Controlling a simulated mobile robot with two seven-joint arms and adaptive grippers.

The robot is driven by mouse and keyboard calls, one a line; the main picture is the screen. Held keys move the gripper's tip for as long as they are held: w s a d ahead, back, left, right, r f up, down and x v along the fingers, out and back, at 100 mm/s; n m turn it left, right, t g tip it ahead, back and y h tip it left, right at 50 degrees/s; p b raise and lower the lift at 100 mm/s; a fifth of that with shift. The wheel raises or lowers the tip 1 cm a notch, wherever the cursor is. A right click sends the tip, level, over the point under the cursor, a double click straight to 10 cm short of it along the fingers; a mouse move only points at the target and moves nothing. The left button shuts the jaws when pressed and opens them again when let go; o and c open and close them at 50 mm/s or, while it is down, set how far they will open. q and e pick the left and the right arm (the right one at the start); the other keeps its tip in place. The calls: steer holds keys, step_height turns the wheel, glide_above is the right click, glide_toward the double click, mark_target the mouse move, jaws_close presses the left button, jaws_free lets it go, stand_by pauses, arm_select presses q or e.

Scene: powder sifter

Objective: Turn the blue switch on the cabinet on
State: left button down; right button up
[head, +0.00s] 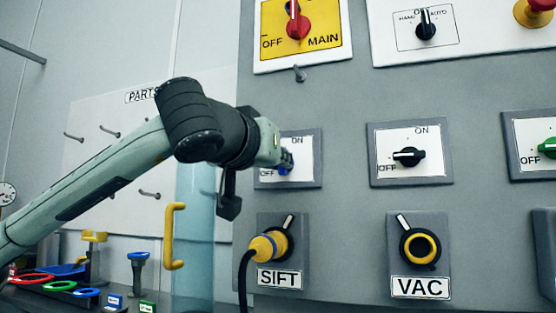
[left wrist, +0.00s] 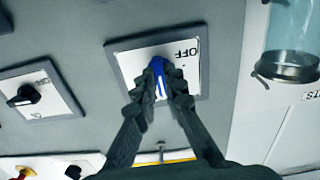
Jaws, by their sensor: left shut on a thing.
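The blue switch (head: 284,169) sits on a white plate with a grey frame (head: 317,160) on the cabinet. The plate has ON at its top and OFF at its lower left. My left gripper (head: 286,160) is at this switch and hides much of it in the head view. In the left wrist view the two fingers are closed on either side of the blue knob (left wrist: 158,72), with the OFF label beside it. The fingers cover part of the knob and plate, so I cannot tell exactly where it points. My right gripper is not in view.
A black switch (head: 409,157) and a green switch (head: 547,146) are to the right. Below are the SIFT socket with a yellow plug (head: 268,246) and the VAC socket (head: 422,248). A red MAIN switch (head: 297,25) and a peg (head: 300,73) are above. A clear tube (head: 195,240) stands at left.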

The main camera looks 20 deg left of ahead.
arm_select(q)
steer(key=shift+m, duration=0.3)
steer(key=c, duration=1.6)
jaws_free()
steer(key=s, duration=1.2)
steer(key=shift+a, duration=0.25)
